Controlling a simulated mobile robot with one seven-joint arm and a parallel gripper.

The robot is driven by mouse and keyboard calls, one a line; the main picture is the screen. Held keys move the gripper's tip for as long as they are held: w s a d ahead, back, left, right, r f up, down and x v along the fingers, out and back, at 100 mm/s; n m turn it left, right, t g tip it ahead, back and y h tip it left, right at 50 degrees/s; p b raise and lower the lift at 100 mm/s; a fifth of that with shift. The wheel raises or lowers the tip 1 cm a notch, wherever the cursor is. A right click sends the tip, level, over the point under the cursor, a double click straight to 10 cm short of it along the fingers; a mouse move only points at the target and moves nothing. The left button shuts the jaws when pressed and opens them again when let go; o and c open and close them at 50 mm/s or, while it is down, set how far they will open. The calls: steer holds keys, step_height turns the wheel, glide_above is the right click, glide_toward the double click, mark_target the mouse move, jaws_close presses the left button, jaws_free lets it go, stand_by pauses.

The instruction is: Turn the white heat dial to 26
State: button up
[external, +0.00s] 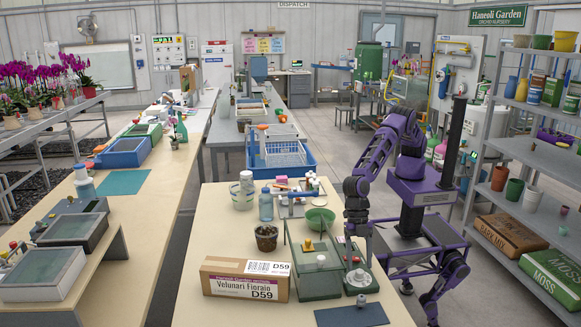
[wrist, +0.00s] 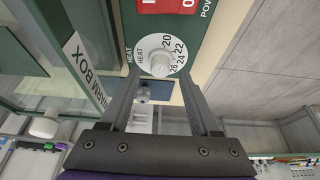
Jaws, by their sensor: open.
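The white heat dial (wrist: 158,55) is on a green panel in the wrist view, with a raised round knob at its middle. HEAT and the numbers 20, 22, 24 and 26 show around it; I cannot make out a pointer mark. The dial also shows small in the external view (external: 359,278), on the right part of the green warm box (external: 319,291). My gripper (wrist: 161,82) is open and empty, its two fingers spread to either side of the knob in the picture. I cannot tell how far the tips are from it. In the external view my gripper (external: 358,250) is over the panel.
A red power switch (wrist: 166,5) is close to the dial. The warm box's clear lid carries a white knob (wrist: 44,127). A dark blue mat (external: 351,314) lies in front of the box. A cardboard box (external: 245,279) and a small potted plant (external: 266,238) stand left.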

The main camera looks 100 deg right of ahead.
steer(key=shift+x, duration=1.05)
jaws_close()
